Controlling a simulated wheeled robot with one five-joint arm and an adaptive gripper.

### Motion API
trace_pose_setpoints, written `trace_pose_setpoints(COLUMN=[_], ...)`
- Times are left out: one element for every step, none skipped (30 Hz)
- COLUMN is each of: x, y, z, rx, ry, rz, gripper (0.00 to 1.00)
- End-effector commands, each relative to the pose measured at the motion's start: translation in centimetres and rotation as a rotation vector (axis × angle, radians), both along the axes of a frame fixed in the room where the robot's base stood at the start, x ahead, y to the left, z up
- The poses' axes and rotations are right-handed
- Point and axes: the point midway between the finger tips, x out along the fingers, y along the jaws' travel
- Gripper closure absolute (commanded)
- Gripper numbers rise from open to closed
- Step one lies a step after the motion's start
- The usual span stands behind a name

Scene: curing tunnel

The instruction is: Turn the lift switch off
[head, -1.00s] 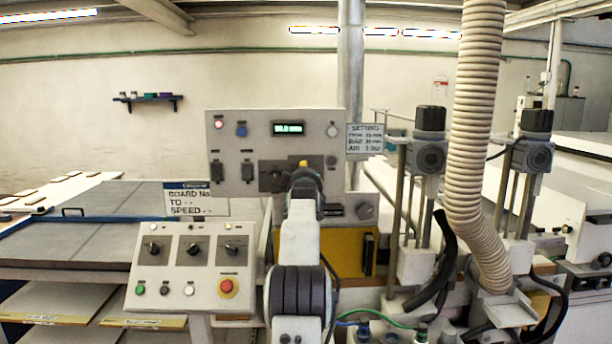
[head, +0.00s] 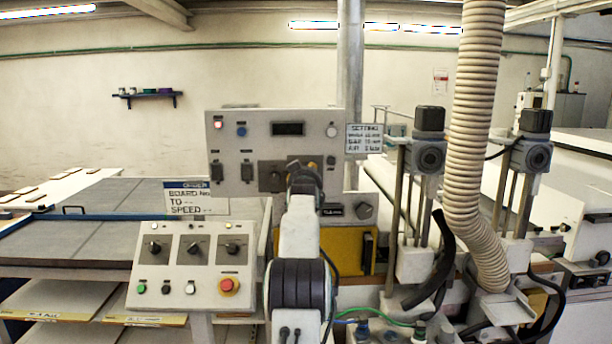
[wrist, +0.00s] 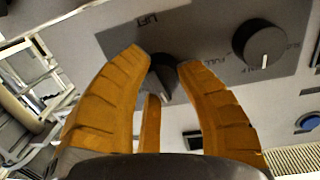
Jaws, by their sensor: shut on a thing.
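The lift switch (wrist: 162,78) is a dark round knob on a dark grey plate, with the word LIFT above it in the wrist view. My gripper (wrist: 164,60) has its orange fingers on either side of this knob and is shut on it. The knob's lower part is partly hidden by a finger, and a short pale mark shows near its lower edge. In the head view my gripper (head: 304,172) reaches the grey control panel (head: 285,152) and hides most of the knob.
A second dark knob (wrist: 259,43) with a pale pointer sits close to the right in the wrist view. A lower control box (head: 190,268) with a red stop button (head: 229,285) stands left of my arm. A ribbed hose (head: 478,130) hangs at right.

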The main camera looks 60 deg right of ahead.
Motion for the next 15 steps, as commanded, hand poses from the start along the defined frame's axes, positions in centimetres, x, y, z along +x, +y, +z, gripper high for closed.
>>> trace_pose_setpoints(x=[0.10, 0.11, 0.12, 0.12, 0.13, 0.13, 0.14, 0.14, 0.15, 0.15, 0.15, 0.16, 0.16, 0.16, 0.16], y=[0.10, 0.10, 0.11, 0.11, 0.11, 0.13, 0.13, 0.13, 0.13, 0.13, 0.13, 0.14, 0.15, 0.15, 0.15], z=[0.39, 0.39, 0.40, 0.41, 0.42, 0.42, 0.43, 0.43, 0.44, 0.45, 0.45, 0.46, 0.47, 0.47, 0.48], rx=[-0.001, 0.003, 0.007, 0.009, 0.011, 0.013, 0.015, 0.016, 0.016, 0.017, 0.017, 0.017, 0.017, 0.016, 0.016], ry=[-0.014, -0.020, -0.028, -0.031, -0.035, -0.038, -0.041, -0.043, -0.044, -0.045, -0.045, -0.045, -0.045, -0.046, -0.046], rz=[0.001, 0.001, 0.000, 0.000, 0.000, 0.001, 0.000, 0.000, 0.000, 0.000, 0.000, 0.000, 0.000, 0.000, 0.000], gripper=[1.00, 1.00, 1.00, 1.00, 1.00, 1.00, 1.00, 1.00, 1.00, 0.99, 0.99, 0.99, 0.99, 0.99, 0.99])
